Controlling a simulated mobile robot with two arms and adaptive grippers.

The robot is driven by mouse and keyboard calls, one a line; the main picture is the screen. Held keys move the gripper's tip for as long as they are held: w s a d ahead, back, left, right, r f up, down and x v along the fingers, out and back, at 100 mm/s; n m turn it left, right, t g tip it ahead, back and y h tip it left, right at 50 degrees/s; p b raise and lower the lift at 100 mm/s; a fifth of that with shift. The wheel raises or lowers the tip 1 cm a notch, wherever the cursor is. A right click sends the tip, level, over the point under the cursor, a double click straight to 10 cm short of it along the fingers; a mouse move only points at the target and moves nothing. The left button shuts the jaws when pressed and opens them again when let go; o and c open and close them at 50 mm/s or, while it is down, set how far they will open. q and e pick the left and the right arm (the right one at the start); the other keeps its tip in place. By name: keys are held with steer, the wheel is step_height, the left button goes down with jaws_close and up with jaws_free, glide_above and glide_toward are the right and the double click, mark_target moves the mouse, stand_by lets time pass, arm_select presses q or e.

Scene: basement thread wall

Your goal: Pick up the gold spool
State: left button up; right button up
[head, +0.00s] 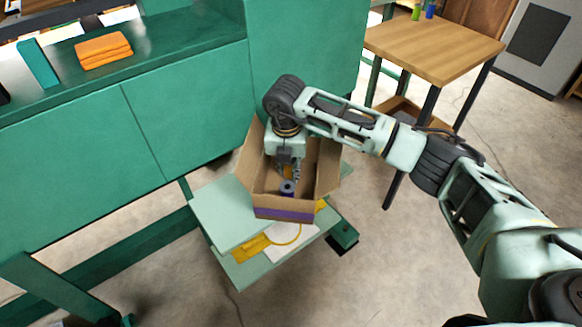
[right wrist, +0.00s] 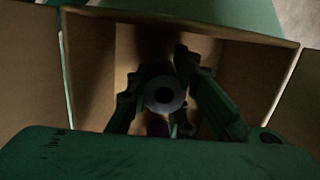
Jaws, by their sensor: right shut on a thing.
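My right gripper (head: 288,178) reaches straight down into an open cardboard box (head: 325,172). In the head view a small spool (head: 287,189) with a pale grey end and a bluish-purple side shows at its fingertips. In the right wrist view the fingers of my right gripper (right wrist: 163,98) are on both sides of a spool with a grey round end (right wrist: 178,98) and a dark centre hole, shut on it. A dark purple patch shows just below it there. No gold thread is plainly visible, and the held spool's colour is unclear. My left gripper is out of view.
The box stands on a pale green platform (head: 222,212) with yellow and white flat items (head: 292,245). A green cabinet (head: 190,105) is behind, with folded orange cloth (head: 103,50) on top. A wooden table (head: 430,45) stands right. Box walls and flaps closely surround the gripper.

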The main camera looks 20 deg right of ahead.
steer(key=shift+c, duration=1.2)
